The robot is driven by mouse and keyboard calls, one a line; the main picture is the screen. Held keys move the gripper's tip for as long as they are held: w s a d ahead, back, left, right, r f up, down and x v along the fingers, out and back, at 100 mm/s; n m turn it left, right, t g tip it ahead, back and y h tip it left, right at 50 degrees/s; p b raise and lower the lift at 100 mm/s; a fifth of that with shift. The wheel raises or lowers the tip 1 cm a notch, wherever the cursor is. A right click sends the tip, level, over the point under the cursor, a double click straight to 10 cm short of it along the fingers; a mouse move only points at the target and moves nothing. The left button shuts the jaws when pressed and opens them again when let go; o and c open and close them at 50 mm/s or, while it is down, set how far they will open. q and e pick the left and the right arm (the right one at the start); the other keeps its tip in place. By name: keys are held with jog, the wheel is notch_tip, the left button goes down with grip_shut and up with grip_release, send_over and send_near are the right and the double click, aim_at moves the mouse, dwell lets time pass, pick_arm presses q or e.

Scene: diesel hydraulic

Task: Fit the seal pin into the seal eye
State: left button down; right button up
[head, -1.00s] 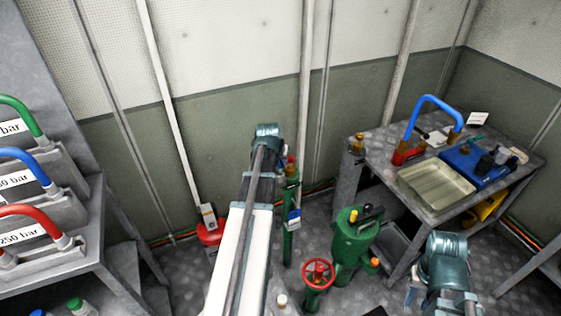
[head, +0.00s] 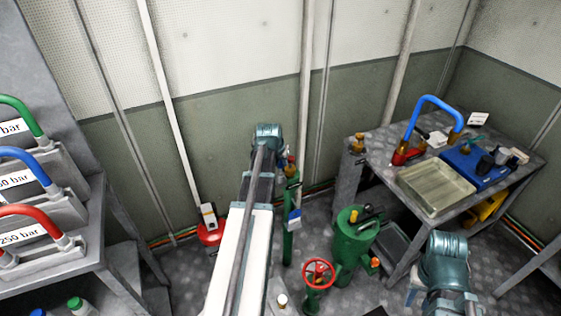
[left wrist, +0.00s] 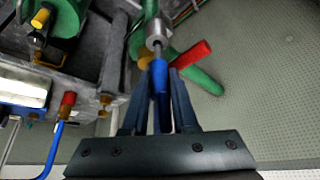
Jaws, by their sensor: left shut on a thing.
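My left gripper (left wrist: 160,78) is shut on a slim blue piece in the left wrist view, which I take to be the seal pin (left wrist: 161,82). The pin lies between the fingers and points away from the palm. Just beyond its tip is a round grey metal fitting (left wrist: 157,32), perhaps the seal eye. I cannot tell whether the tip touches it or has entered it. In the head view my left arm hides the fingers and the pin. My right gripper is low at the right, mostly hidden by its own wrist (head: 445,262); its jaws are unclear.
A green post (head: 288,240) with a blue-and-white tag stands right of my left arm. A green pump body (head: 353,245) and red handwheel (head: 318,273) stand nearby. The bench at right holds a metal tray (head: 437,188) and a blue box (head: 475,165). Hose racks stand at left.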

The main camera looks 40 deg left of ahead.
pick_arm(q)
jog(key=shift+f+b, duration=0.35)
jog(key=shift+b, duration=0.05)
dwell(0.4)
jog(key=shift+r+p, duration=0.3)
jog(key=shift+p, duration=0.05)
jog(key=shift+r, duration=0.1)
jog(key=shift+d, duration=0.15)
dwell(0.5)
jog(key=shift+f+b, duration=0.35)
jog(key=shift+f, duration=0.05)
dwell(0.9)
jog(key=shift+r+p, duration=0.4)
notch_tip(320, 180, up, 7)
jog(key=p, duration=0.6)
jog(key=shift+f+p, duration=0.1)
jog(key=shift+p, duration=0.3)
jog(key=shift+f, duration=0.15)
